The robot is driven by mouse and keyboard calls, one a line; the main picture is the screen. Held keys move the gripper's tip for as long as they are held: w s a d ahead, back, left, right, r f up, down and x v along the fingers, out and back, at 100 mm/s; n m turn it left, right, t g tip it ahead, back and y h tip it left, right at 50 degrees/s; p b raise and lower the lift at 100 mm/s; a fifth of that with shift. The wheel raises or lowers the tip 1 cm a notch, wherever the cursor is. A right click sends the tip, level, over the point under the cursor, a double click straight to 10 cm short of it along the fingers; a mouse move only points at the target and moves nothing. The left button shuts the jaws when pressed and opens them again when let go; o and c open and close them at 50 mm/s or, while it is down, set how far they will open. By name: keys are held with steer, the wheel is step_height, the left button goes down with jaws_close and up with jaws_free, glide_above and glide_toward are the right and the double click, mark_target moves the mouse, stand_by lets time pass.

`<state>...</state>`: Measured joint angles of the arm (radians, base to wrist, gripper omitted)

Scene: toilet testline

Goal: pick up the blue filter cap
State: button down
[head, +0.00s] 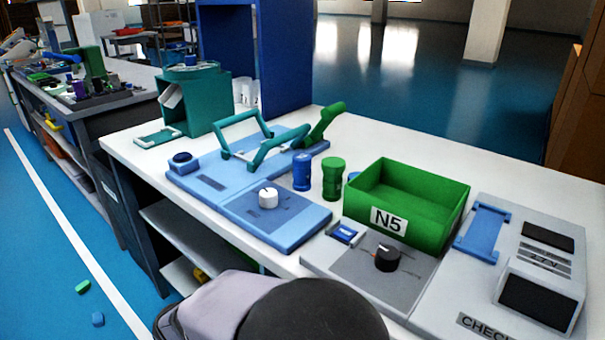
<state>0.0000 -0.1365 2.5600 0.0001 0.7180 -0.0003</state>
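A blue ribbed cylinder (302,171) stands upright on the white bench, just right of the light blue fixture. It is the blue thing most like a filter cap, but I cannot tell for sure. A similar green cylinder (333,178) stands close to its right. My gripper is not in view; only a grey and black part of my own body shows at the bottom.
The light blue fixture (225,165) has raised teal handles and a white knob (268,197). A green N5 bin (420,205) stands right of the cylinders. A grey box with a black knob (387,257) sits in front. A teal container (200,100) stands behind left.

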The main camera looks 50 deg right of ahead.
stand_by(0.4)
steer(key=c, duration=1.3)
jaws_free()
